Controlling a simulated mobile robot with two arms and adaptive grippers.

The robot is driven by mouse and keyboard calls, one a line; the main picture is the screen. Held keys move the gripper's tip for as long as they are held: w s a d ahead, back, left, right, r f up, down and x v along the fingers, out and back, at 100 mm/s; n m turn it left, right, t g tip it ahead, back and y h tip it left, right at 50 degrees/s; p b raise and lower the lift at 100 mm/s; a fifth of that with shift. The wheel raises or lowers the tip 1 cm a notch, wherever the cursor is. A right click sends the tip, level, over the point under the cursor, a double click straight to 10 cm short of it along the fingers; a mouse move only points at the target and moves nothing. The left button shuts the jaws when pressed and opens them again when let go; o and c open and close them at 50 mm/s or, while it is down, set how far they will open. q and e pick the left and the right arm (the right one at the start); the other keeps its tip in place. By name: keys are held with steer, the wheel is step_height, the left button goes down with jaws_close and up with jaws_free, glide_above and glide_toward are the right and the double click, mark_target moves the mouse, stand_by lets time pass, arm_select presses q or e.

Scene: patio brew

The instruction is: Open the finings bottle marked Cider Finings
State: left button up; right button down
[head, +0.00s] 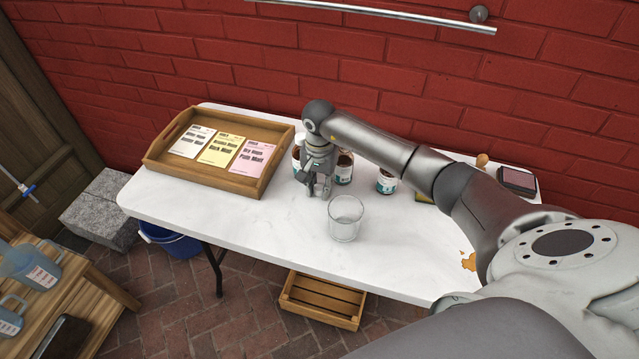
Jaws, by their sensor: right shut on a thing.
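Three small brown bottles with white and teal labels stand in a row near the back of the white table: a left one (296,160) partly behind my right gripper, a middle one (345,169) and a right one (386,182). The label words are too small to read, so I cannot tell which is Cider Finings. My right gripper (319,190) points down just in front of the left and middle bottles. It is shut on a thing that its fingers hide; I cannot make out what. My left gripper is out of view.
A clear glass (346,219) stands close in front of my right gripper. A wooden tray (165,163) with three packets is at the left. A dark ink pad-like box (517,181) lies at the back right. The table's (230,225) front left is clear.

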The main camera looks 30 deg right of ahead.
mark_target(319, 188)
steer(key=shift+f+b, duration=0.25)
steer(key=shift+b, duration=0.05)
steer(key=c, duration=1.2)
jaws_free()
steer(key=shift+r, duration=0.1)
steer(key=shift+r+p, duration=0.3)
steer(key=shift+p, duration=0.15)
step_height(319, 188, up, 12)
steer(key=shift+f+b, duration=0.15)
steer(key=shift+b, duration=1.05)
steer(key=shift+s+f, duration=0.1)
